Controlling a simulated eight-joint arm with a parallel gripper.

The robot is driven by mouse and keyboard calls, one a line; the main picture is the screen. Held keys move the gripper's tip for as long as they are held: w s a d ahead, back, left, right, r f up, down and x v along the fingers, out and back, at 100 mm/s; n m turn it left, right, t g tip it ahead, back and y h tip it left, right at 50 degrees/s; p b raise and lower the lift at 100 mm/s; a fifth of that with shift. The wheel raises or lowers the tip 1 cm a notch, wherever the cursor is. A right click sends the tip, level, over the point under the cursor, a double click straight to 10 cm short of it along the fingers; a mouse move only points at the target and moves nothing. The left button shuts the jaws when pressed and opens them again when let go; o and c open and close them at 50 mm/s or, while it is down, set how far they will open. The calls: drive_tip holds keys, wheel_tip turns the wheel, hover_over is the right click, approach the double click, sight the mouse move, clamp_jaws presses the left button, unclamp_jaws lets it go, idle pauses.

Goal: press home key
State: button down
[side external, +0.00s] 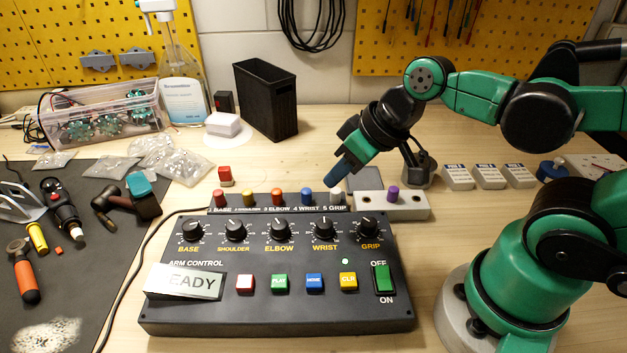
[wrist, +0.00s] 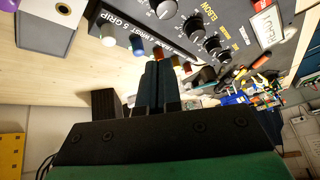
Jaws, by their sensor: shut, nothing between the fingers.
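The blue home key (side external: 314,283) sits in the row of keys on the front of the dark control box (side external: 205,318), between the green key and the yellow key. I cannot make it out in the wrist view. My gripper (side external: 332,179) is shut and empty, pointing down and left behind the box, close above the row of coloured knobs near the GRIP end. It is up and behind the home key, well apart from it. In the wrist view the shut fingers (wrist: 163,72) point toward the labelled knob strip (wrist: 150,38).
A pale block with a purple peg (side external: 393,194) stands right of my gripper. Tools lie on the dark mat (side external: 75,260) at left.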

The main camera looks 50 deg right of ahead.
drive_tip(key=w+d+r+m+t+h, duration=0.1)
drive_tip(key=d+r+h, duration=0.1)
drive_tip(key=d, duration=0.1)
wheel_tip(320, 180, up, 6)
drive_tip(key=f+n+g+y, duration=0.1)
drive_tip(key=n+g+y, duration=0.1)
drive_tip(key=n+g, duration=0.5)
hover_over(312, 279)
drive_tip(key=s+d, duration=0.3)
drive_tip(key=n+t, duration=0.2)
drive_tip(key=shift+w+a+r, duration=0.15)
drive_tip(key=shift+a+r, duration=0.1)
drive_tip(key=shift+t, duration=0.3)
drive_tip(key=x, duration=1.2)
drive_tip(key=shift+d+f, duration=0.15)
drive_tip(key=shift+f, duration=0.9)
